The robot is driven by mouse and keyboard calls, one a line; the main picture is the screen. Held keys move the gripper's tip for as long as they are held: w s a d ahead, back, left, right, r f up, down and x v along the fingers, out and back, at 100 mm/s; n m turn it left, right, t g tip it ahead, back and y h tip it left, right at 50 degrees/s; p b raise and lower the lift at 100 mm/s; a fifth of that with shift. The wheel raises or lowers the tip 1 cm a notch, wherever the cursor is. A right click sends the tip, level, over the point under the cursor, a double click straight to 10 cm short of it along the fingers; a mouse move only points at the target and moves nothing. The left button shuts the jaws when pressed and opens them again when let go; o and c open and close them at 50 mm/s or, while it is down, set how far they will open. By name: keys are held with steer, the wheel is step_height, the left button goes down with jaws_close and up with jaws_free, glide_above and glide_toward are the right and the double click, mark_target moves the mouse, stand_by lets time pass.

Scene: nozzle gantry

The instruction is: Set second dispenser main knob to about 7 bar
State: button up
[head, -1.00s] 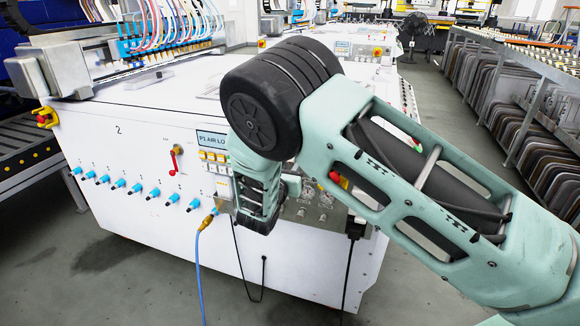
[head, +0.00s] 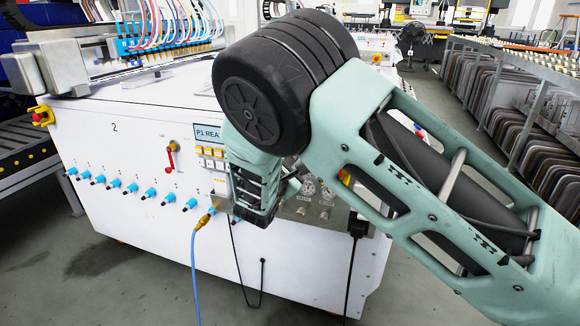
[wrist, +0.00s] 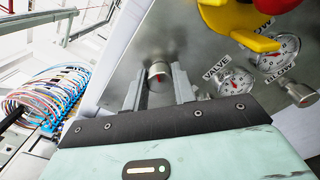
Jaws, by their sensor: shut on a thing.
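The white dispenser cabinet (head: 150,215), marked 2, fills the left and middle of the head view. Its display (head: 208,133) reads "P1 REA", the rest cut off by my arm. In the wrist view my gripper (wrist: 159,84) is shut on a round metal knob (wrist: 158,70) with a red mark, on the grey panel (wrist: 192,35). Right of it is a round gauge (wrist: 236,83) near a "VALVE" label; its scale is too small to read surely. In the head view my arm hides the gripper and the held knob.
A second gauge (wrist: 278,53), another knob (wrist: 298,93) and a yellow and red switch (wrist: 238,28) sit close right of my gripper. Blue valves (head: 147,193) and a red lever (head: 171,158) line the cabinet front. A blue hose (head: 195,275) hangs below.

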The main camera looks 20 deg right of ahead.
steer(key=shift+f+m+b, duration=0.1)
steer(key=shift+m+b, duration=0.45)
steer(key=shift+m, duration=0.25)
steer(key=o, duration=1)
steer(key=p+v, duration=0.1)
steer(key=v, duration=1.6)
steer(key=shift+s+a, duration=0.1)
steer(key=shift+s, duration=0.1)
